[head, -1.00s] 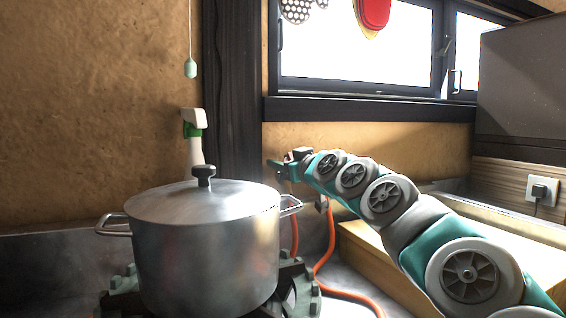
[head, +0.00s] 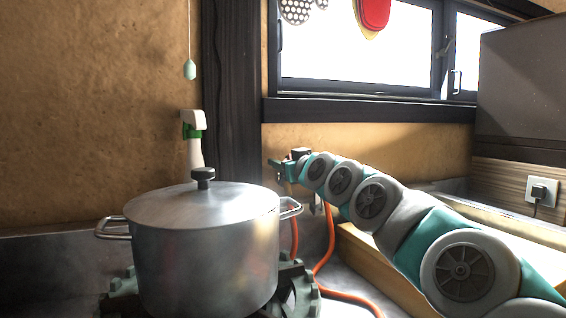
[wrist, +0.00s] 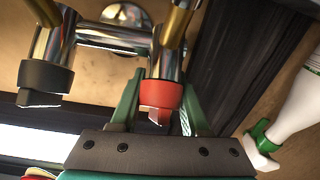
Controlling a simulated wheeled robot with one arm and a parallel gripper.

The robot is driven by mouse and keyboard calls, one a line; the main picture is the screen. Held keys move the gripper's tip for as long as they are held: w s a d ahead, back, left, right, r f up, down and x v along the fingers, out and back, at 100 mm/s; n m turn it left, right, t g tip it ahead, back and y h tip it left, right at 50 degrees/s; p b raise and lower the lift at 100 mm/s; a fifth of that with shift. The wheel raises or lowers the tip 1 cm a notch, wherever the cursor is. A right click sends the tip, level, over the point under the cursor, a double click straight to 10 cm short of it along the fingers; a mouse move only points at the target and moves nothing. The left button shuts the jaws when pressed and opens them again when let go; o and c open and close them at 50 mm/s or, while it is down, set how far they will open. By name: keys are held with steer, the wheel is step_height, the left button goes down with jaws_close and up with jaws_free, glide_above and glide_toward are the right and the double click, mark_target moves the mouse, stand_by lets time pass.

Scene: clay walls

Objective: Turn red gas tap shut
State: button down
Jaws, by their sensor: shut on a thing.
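The red gas tap (wrist: 160,94) is in the middle of the wrist view, a red collar with a short lever at its end, on a chrome pipe. My gripper (wrist: 159,112) has one teal finger on each side of it and is shut on it. In the head view my gripper (head: 282,168) is by the wall behind the pot, and the tap is too small or hidden to make out there. A similar black tap (wrist: 45,78) is to the left of the red one in the wrist view, clear of the fingers.
A lidded steel pot (head: 205,245) stands on a burner (head: 122,295) at front left. An orange hose (head: 328,245) hangs below my gripper. A spray bottle (head: 193,145) stands behind the pot; it also shows at right in the wrist view (wrist: 298,105). A wooden board (head: 365,262) lies under my arm.

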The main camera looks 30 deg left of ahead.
steer(key=shift+d+r+m+t+h+p, duration=0.1)
steer(key=shift+r+m+t+h+p, duration=0.2)
steer(key=shift+r+m+t+p, duration=0.3)
steer(key=shift+f+m, duration=0.15)
steer(key=shift+m, duration=0.15)
steer(key=shift+w+f+m+t+h+p, duration=0.1)
steer(key=shift+f+m+t+h+p, duration=0.2)
steer(key=shift+f+h+p, duration=0.25)
steer(key=shift+f, duration=0.2)
steer(key=c, duration=0.8)
jaws_free()
steer(key=o, duration=0.4)
steer(key=shift+r, duration=0.1)
steer(key=shift+d, duration=0.15)
